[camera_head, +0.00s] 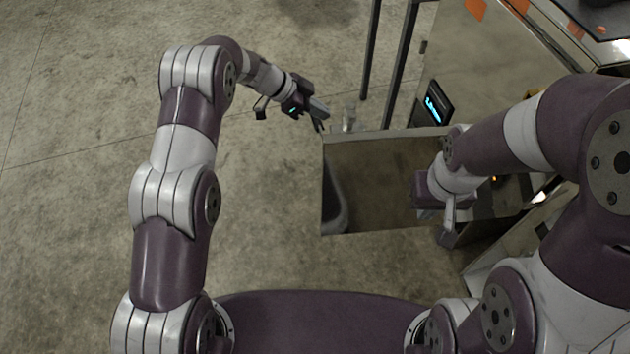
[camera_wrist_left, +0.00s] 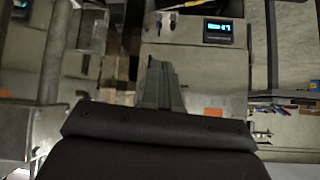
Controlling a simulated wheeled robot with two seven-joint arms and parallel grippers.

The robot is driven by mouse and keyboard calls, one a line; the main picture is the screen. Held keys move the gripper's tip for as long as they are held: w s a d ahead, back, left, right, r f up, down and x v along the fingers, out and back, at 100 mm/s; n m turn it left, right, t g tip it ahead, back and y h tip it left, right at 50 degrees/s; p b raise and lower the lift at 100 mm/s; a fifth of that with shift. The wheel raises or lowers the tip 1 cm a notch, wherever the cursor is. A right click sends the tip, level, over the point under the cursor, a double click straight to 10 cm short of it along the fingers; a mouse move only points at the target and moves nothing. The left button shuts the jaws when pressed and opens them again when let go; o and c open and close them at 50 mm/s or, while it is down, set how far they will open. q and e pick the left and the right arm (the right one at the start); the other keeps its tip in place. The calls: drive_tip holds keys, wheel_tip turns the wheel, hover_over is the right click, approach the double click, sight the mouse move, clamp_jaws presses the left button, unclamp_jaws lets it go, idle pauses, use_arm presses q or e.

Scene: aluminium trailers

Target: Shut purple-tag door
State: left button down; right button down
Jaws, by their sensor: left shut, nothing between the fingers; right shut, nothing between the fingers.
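A shiny metal door panel (camera_head: 375,185) stands out from the trailer side in the head view, swung open, with its top edge facing me. No purple tag can be made out on it. My left gripper (camera_head: 319,117) is shut and empty, just beyond the door's free left corner; I cannot tell whether it touches the door. My right arm hides part of the door's hinge side.
A black box with a lit blue display (camera_head: 434,103) is on the trailer front behind the door; it also shows in the left wrist view (camera_wrist_left: 218,31). Dark upright posts (camera_head: 385,65) stand beyond. The concrete floor (camera_head: 80,100) at left is clear.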

use_arm(q)
drive_tip(key=s+a+f+g+y, duration=0.25)
drive_tip(key=s+a+g, duration=0.25)
drive_tip(key=s+g, duration=0.25)
drive_tip(key=s+d+f+t+p, duration=0.1)
drive_tip(key=s+d+f+p, duration=0.3)
drive_tip(key=s+f, duration=0.3)
drive_tip(key=shift+s+d+m+y+p, duration=0.3)
drive_tip(key=shift+s+y, duration=0.15)
drive_tip(key=shift+s, duration=0.1)
drive_tip(key=shift+s+r, duration=0.1)
